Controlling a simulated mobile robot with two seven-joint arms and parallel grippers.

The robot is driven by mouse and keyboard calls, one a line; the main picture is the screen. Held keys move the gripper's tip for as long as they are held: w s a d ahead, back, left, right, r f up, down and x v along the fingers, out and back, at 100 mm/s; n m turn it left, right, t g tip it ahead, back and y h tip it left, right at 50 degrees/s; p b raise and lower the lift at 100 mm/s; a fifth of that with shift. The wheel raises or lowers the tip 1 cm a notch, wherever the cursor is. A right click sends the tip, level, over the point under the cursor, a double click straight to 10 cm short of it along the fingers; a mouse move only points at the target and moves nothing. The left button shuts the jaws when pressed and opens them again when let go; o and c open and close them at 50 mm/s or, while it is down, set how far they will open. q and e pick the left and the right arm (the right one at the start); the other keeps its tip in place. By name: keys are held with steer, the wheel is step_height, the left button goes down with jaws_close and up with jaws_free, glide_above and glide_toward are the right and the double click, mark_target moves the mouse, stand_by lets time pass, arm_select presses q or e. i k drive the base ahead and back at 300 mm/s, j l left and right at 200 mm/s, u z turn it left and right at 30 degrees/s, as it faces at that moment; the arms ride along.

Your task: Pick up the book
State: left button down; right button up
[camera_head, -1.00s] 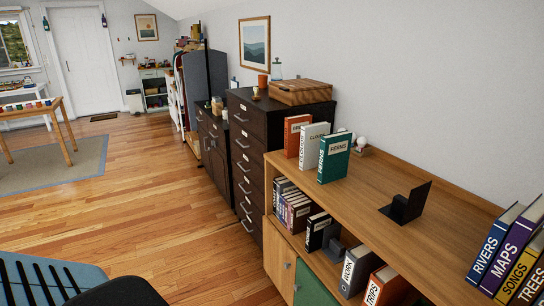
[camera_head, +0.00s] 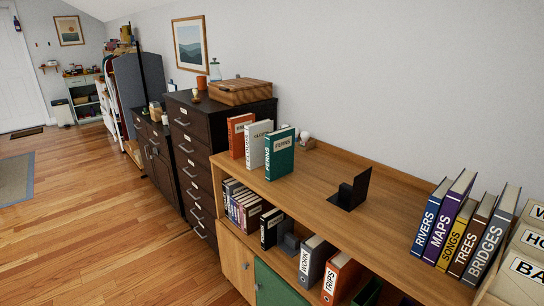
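Several books stand on the wooden shelf unit (camera_head: 330,186). At the left of its top are an orange book (camera_head: 240,136), a white book (camera_head: 258,145) and a green book labelled FERNS (camera_head: 279,154), upright side by side. At the right end stand the leaning books RIVERS (camera_head: 430,217), MAPS (camera_head: 449,216), SONGS (camera_head: 458,236), TREES (camera_head: 473,240) and BRIDGES (camera_head: 492,236). On the lower shelf are WORK (camera_head: 315,263), TRIPS (camera_head: 341,278) and several smaller books (camera_head: 243,206). The frames do not show which book is meant. Neither gripper is in view.
A black bookend (camera_head: 350,190) stands mid-shelf, with bare wood around it. Labelled boxes (camera_head: 522,275) are at the right edge. A dark drawer cabinet (camera_head: 192,160) carries a wooden box (camera_head: 240,91). The wooden floor (camera_head: 95,225) at left is clear.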

mark_target(280, 144)
steer(key=i+j, duration=0.25)
steer(key=i, duration=0.25)
steer(key=i+j, duration=0.25)
steer(key=i, duration=0.25)
steer(key=i+j+z, duration=0.1)
steer(key=z, duration=0.3)
steer(key=i+z, duration=0.1)
steer(key=z, duration=0.9)
